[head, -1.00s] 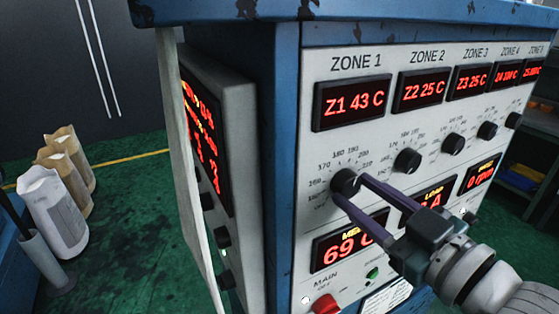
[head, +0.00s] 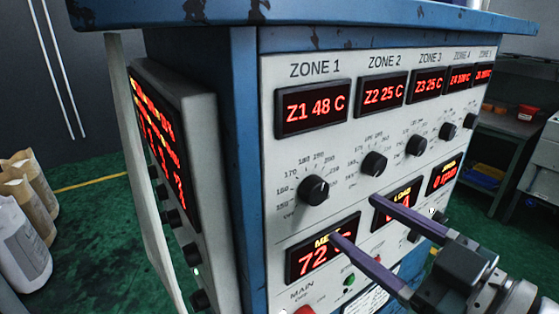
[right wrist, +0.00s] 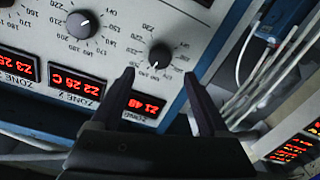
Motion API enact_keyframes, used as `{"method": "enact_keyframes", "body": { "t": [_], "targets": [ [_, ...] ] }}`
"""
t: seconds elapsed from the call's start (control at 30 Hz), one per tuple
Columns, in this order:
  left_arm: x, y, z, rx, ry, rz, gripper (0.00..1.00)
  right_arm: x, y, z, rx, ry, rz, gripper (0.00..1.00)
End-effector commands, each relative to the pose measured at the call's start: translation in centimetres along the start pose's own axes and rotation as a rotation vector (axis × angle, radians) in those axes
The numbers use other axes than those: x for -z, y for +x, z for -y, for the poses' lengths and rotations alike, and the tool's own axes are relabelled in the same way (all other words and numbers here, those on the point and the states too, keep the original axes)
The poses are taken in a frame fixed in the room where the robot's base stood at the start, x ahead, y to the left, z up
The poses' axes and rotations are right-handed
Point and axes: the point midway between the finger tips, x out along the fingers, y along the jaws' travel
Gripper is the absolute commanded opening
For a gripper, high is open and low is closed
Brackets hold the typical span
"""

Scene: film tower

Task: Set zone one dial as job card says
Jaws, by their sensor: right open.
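The black zone one dial (head: 313,190) is on the control panel (head: 290,225) below the red ZONE 1 display (head: 312,107), which reads Z1 48 C. In the right wrist view the dial (right wrist: 160,55) sits beyond my fingertips, upside down. My right gripper (head: 357,217) is open and empty, its two purple-grey fingers apart, below and right of the dial in the head view. No contact with the dial shows. The job card is not clearly identifiable; a white printed label (head: 366,302) at the panel's bottom is too small to read. My left gripper is not in view.
Several other zone dials, such as the zone two dial (head: 374,164), run along the panel to the right. A red MAIN knob (head: 305,310) is below. A side panel with red text (head: 160,140) stands left, and sacks (head: 22,240) are on the floor.

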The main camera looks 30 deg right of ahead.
Motion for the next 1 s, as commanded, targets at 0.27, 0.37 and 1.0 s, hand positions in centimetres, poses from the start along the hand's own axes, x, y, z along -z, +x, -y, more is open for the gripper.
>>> {"method": "enact_keyframes", "body": {
  "t": [0.27, 0.37, 1.0],
  "targets": [
    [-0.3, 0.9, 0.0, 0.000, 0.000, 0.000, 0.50, -0.1, -3.2, 0.0, -0.001, 0.000, 0.000, 0.79],
    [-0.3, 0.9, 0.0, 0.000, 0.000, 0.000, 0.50, 0.0, -3.5, 0.0, -0.001, 0.000, 0.000, 0.79],
    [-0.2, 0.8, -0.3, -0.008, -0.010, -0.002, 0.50, -0.7, -2.7, 0.8, 0.008, 0.024, 0.091, 0.79]
  ]
}}
